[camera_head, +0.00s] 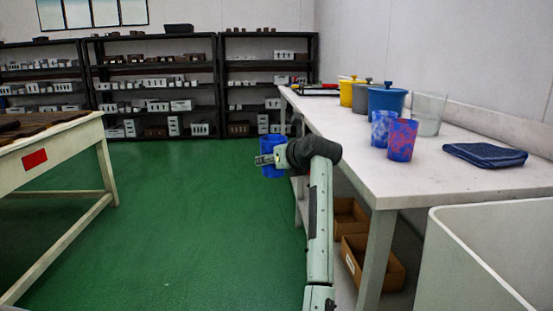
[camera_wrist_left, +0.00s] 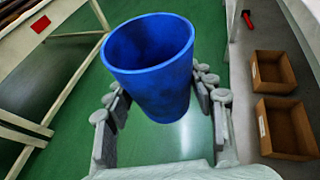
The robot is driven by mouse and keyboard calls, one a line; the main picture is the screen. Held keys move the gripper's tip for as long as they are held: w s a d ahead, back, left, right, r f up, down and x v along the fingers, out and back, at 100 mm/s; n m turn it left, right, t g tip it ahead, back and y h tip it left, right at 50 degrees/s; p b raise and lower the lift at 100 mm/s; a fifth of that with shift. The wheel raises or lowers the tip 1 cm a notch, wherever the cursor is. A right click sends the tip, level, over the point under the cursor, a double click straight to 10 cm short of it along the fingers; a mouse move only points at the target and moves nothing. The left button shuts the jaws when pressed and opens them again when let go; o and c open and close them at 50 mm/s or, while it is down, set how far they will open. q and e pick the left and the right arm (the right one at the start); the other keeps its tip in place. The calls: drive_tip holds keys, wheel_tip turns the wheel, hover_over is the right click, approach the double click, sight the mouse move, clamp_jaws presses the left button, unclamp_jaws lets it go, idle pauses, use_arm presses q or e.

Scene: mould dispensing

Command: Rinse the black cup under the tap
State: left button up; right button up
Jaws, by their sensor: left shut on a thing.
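My left gripper (camera_head: 266,160) is shut on a blue cup (camera_head: 271,171), held in the air over the green floor, left of the long white table. In the left wrist view the same blue cup (camera_wrist_left: 150,62) sits between the fingers of my left gripper (camera_wrist_left: 163,104). Its open mouth shows a plain blue inside with nothing seen in it. No cup that is clearly black shows, and the held one looks blue. No tap is in view. My right gripper is not in view.
A white-walled basin (camera_head: 480,265) stands at lower right. Cardboard boxes (camera_head: 372,266) lie below. Green floor is clear.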

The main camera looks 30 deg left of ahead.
use_arm(q)
drive_tip(key=s+a+p, duration=0.1)
drive_tip(key=s+a, duration=0.4)
drive_tip(key=a, duration=0.1)
drive_tip(key=shift+a, duration=0.2)
drive_tip(key=shift+s, duration=0.1)
idle(0.5)
